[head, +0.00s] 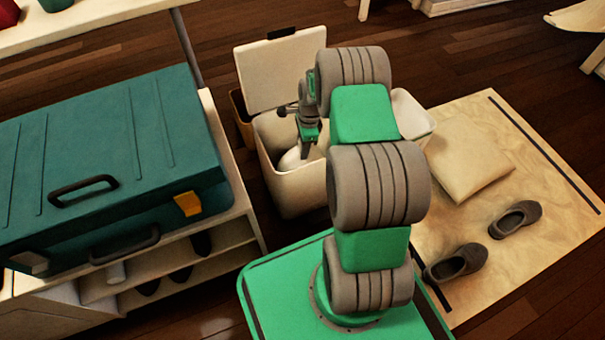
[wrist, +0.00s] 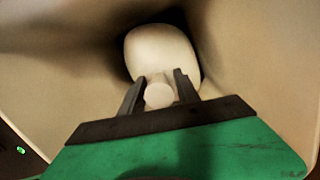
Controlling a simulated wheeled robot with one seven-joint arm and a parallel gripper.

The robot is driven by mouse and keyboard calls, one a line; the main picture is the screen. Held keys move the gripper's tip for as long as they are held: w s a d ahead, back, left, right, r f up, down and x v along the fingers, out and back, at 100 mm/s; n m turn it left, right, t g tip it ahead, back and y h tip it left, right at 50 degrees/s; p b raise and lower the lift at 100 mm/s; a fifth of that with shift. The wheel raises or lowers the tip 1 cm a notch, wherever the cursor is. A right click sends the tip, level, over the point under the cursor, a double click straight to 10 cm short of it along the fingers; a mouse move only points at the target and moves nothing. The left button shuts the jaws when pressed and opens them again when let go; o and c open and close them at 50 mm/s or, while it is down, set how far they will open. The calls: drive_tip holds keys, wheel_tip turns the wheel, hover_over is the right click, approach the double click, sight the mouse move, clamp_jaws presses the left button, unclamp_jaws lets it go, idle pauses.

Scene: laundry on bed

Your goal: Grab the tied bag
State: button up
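The tied bag (head: 291,158) is a white, rounded shape inside a cream bin (head: 306,189) whose lid (head: 279,70) stands open. In the wrist view the bag (wrist: 162,55) has a round knob-like top (wrist: 159,95). My gripper (head: 307,150) reaches down into the bin from above. In the wrist view its two dark fingers (wrist: 158,88) are apart, one on each side of the knob. I cannot tell whether they touch it. The lower part of the bag is hidden by the bin wall.
A teal suitcase (head: 95,150) lies on a shelf unit (head: 225,235) holding shoes at left. A white bin (head: 412,115) stands right of the cream bin. A rug (head: 545,240) at right bears a cushion (head: 467,157) and two dark shoes (head: 455,263).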

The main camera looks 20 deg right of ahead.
clamp_jaws()
idle(1.1)
